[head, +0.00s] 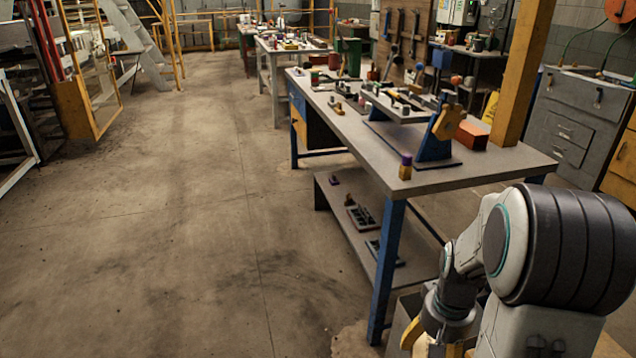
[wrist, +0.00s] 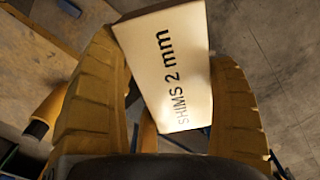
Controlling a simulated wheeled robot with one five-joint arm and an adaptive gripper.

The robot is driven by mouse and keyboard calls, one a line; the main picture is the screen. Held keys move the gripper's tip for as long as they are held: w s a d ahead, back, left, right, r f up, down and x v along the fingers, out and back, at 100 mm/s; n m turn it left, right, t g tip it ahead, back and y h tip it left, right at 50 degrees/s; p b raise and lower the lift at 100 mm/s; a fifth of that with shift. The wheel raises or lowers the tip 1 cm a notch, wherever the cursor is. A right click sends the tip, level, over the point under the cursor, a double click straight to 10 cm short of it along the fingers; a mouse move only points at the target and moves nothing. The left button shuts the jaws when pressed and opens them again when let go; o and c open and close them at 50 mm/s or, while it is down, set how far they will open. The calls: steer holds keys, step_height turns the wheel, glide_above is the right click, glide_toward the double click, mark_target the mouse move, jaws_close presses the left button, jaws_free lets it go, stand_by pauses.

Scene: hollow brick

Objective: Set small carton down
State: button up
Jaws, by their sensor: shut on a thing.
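The small carton (wrist: 168,68) is a cream-white box printed "SHIMS 2 mm". In the wrist view it sits tilted between the two yellow fingers of my gripper (wrist: 180,105), which is shut on it. In the head view my gripper (head: 432,343) is low at the bottom right, beside the near end of the workbench and below its top. I cannot make out the carton clearly in the head view.
The grey-topped workbench (head: 460,178) has blue legs and a lower shelf (head: 345,226) with several parts. A yellow bottle-like item (head: 405,167) stands near its front corner. A blue stand (head: 433,141) and orange-brown box (head: 471,135) are behind. The floor (head: 190,220) is open left.

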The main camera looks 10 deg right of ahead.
steer(key=w+a+n, duration=0.3)
steer(key=w+a, duration=0.4)
steer(key=w, duration=0.2)
steer(key=w+a+n, duration=0.2)
steer(key=w+a, duration=0.4)
steer(key=w, duration=0.4)
step_height(320, 180, up, 6)
steer(key=s+p, duration=0.2)
steer(key=p, duration=1.1)
steer(key=shift+r+p, duration=0.2)
steer(key=shift+p, duration=0.2)
steer(key=shift+s, duration=0.15)
